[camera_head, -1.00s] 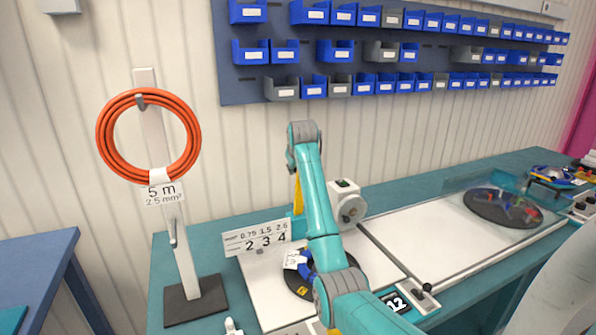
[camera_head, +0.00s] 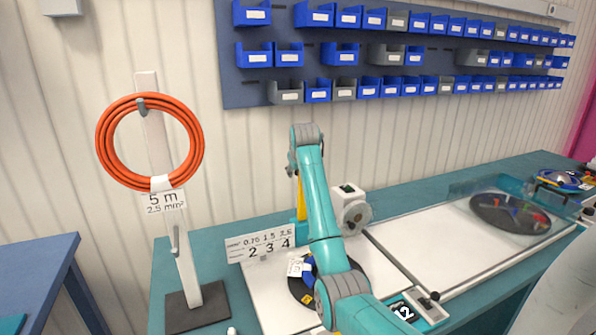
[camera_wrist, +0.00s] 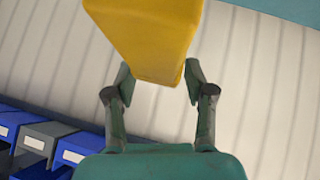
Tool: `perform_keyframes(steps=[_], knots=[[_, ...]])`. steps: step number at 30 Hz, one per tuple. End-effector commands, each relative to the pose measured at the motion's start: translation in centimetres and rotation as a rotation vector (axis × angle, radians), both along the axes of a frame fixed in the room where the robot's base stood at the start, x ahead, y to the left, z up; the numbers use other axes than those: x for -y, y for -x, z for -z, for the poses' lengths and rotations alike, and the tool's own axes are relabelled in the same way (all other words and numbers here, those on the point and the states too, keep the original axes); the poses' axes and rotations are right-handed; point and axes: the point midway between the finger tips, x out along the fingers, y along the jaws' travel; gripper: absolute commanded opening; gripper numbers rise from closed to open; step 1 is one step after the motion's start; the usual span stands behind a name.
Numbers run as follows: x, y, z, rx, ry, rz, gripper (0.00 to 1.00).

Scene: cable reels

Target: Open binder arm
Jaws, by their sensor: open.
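A yellow upright bar (camera_head: 301,199), which I take to be the binder arm, stands behind my arm, at the back of the white work plate. In the wrist view its broad yellow end (camera_wrist: 155,35) fills the top middle. My gripper (camera_wrist: 155,75) is open, with one finger on each side of that end. I see no clear grip on it, and contact with the fingers cannot be told. In the head view my gripper is small, just above the yellow bar. My arm hides part of the plate and the bar's surroundings.
A dark disc (camera_head: 298,290) with a blue part lies on the plate, partly behind my arm. A white device (camera_head: 351,210) stands right of the yellow bar. An orange cable coil (camera_head: 150,141) hangs on a stand at left. Blue bins (camera_head: 340,53) line the wall.

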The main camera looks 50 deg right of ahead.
Motion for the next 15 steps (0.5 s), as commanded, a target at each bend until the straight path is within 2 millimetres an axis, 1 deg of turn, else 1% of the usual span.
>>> perform_keyframes(steps=[9,11,15], knots=[[-0.2,0.1,0.0,-0.004,-0.003,-0.001,0.55],[-0.4,0.3,-0.3,-0.003,-0.003,-0.001,0.55],[-1.5,1.3,-1.8,-0.001,-0.001,-0.001,0.55]])
